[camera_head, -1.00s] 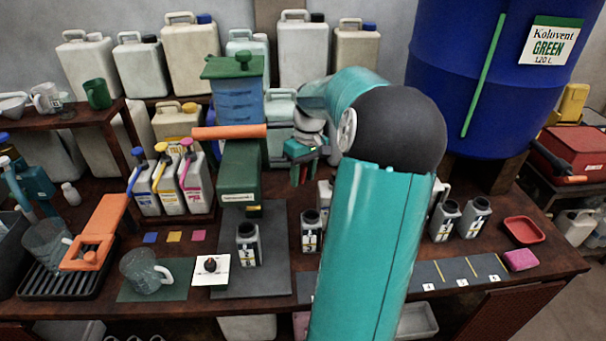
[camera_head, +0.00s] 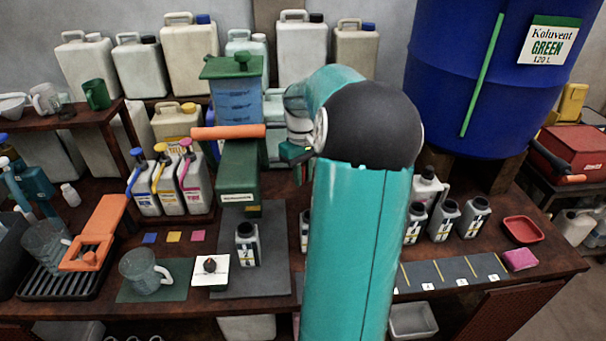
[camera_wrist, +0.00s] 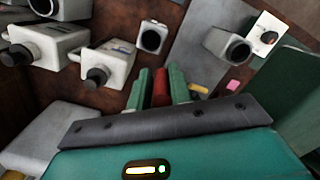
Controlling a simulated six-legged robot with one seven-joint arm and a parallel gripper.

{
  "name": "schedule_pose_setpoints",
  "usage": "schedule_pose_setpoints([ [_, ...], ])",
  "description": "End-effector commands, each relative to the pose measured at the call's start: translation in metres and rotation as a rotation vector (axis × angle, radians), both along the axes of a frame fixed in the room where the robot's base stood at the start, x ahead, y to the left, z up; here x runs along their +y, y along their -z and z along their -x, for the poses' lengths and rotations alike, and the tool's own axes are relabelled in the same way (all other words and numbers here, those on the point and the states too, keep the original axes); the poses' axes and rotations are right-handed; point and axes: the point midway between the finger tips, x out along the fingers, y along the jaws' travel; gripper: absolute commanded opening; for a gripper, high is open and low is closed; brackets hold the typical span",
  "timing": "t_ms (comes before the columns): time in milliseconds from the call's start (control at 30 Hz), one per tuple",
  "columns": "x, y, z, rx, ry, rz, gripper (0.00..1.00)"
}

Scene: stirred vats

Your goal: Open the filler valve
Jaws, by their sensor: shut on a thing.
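The filler is a green and blue machine (camera_head: 238,170) with a green lid and a wide orange bar across its front. A dark bottle-mouthed grey bottle (camera_head: 246,243) stands below its front on a grey mat. My gripper (camera_head: 300,168) is just right of the filler, partly hidden by my arm. In the wrist view my green fingers (camera_wrist: 162,86) are shut on a narrow red piece (camera_wrist: 160,90). Whether this piece is joined to the filler cannot be told. The filler's green side (camera_wrist: 296,92) shows at right there, apart from the fingers.
Several grey bottles (camera_head: 443,220) stand right of my arm, near a red tray (camera_head: 522,230) and a pink sponge (camera_head: 520,260). A large blue drum (camera_head: 470,80) stands behind right.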

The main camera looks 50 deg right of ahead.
Motion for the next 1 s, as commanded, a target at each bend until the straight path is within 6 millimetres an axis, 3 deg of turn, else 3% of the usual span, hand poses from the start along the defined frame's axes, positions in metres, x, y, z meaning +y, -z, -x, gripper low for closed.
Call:
schedule_pose_setpoints([
  [467,0.004,0.000,-0.004,0.026,-0.009,0.024,0.00],
  [500,0.004,0.000,-0.004,0.026,-0.008,0.023,0.26],
  [567,0.004,0.000,-0.004,0.025,-0.008,0.024,0.38],
  [867,0.002,-0.001,-0.002,0.028,-0.004,0.026,0.39],
  [1000,0.001,-0.012,-0.003,0.026,-0.003,0.027,0.39],
])
